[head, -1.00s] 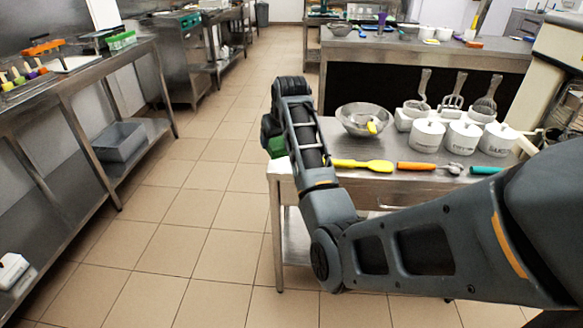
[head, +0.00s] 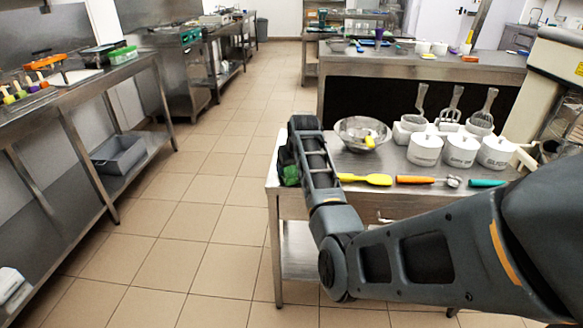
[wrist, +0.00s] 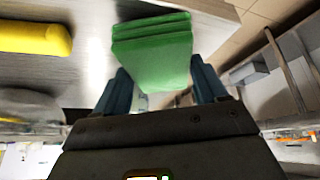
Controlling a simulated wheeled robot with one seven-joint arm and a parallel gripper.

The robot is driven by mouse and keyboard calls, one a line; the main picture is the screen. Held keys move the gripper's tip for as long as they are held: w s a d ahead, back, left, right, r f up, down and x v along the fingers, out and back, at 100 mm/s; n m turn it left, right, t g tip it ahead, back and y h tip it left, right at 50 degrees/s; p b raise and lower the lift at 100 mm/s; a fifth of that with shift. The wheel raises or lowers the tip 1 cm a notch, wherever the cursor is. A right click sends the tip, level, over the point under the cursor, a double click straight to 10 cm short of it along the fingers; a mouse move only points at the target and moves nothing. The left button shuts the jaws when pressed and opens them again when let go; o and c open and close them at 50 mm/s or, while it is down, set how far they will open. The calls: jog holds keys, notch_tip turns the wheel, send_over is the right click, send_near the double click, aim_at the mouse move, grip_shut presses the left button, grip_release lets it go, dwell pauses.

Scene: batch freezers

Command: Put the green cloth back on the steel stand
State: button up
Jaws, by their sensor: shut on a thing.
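The green cloth (wrist: 152,50) is a folded, layered bundle between the two blue fingers of my gripper (wrist: 160,85) in the wrist view. My gripper is shut on it. In the head view only a little of the cloth (head: 290,175) shows, as my arm hides most of it and of the gripper. It is at the left end of the steel stand (head: 405,164). In the wrist view the stand's pale top (wrist: 95,65) lies behind the cloth, close to its edge. I cannot tell whether the cloth touches the top.
A yellow spatula (head: 365,179) lies just right of my gripper, with a steel bowl (head: 350,134) behind it. Open tiled floor is to the left, beside a long steel counter (head: 75,83).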

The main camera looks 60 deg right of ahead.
jog(key=shift+f, duration=0.3)
jog(key=o, duration=1.1)
jog(key=shift+f, duration=0.1)
jog(key=v, duration=1.2)
